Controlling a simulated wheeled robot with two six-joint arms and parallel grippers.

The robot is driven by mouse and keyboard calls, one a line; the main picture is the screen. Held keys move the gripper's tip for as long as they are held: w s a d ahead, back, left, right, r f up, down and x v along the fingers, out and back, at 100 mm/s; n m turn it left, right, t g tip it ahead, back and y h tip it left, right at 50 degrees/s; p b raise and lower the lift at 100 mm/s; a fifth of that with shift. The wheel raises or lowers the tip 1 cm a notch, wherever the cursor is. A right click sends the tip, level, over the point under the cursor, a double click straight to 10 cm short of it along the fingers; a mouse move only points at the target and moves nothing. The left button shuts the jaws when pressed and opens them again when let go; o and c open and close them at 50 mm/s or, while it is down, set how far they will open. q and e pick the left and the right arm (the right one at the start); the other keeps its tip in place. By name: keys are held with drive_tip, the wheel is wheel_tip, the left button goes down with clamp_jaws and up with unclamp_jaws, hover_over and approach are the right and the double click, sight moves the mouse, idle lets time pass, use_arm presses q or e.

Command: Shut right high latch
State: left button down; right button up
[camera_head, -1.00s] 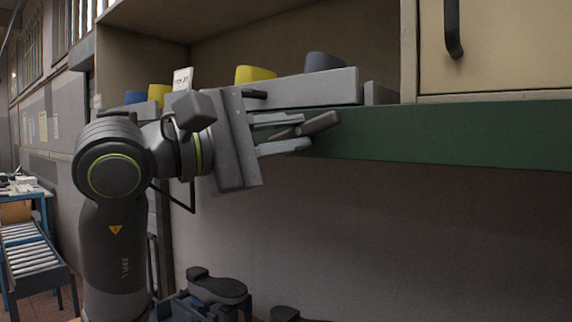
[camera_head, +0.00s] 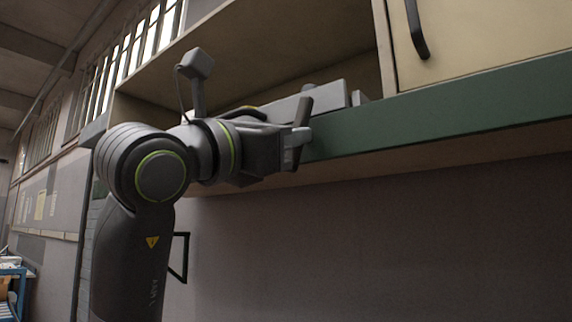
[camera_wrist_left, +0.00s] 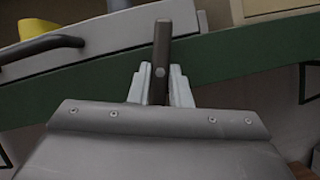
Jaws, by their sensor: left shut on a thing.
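The latch (camera_head: 303,113) is a dark grey bar on the green front edge (camera_head: 430,120) of the shelf. It stands nearly upright, its upper end overlapping the grey drawer front (camera_head: 328,97) in view. My left gripper (camera_head: 292,150) is shut on the latch's lower part. In the left wrist view the latch (camera_wrist_left: 161,45) rises between the two pale fingers of my left gripper (camera_wrist_left: 160,85). The latch's pivot is hidden. My right gripper is not in view.
The grey drawer front also shows in the left wrist view (camera_wrist_left: 95,45), with a dark handle (camera_wrist_left: 40,47) and a yellow thing (camera_wrist_left: 36,28) behind. A cream cabinet door (camera_head: 480,40) with a black handle (camera_head: 416,30) is at the upper right.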

use_arm(q)
drive_tip(key=shift+d+f+n+t+y+b, duration=0.1)
drive_tip(key=shift+n+t+y+b, duration=0.3)
drive_tip(key=shift+n+b, duration=0.6)
drive_tip(key=shift+d+f+n+t+y+b, duration=0.1)
drive_tip(key=shift+n+t+y+b, duration=0.3)
drive_tip(key=shift+n, duration=1)
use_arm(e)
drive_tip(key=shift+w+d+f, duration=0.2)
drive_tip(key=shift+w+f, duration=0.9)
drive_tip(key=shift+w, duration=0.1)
use_arm(q)
drive_tip(key=shift+n, duration=0.4)
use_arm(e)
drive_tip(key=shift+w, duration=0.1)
use_arm(q)
drive_tip(key=c, duration=1.3)
unclamp_jaws()
drive_tip(key=shift+r, duration=0.1)
drive_tip(key=shift+c, duration=0.2)
drive_tip(key=shift+s+a, duration=0.1)
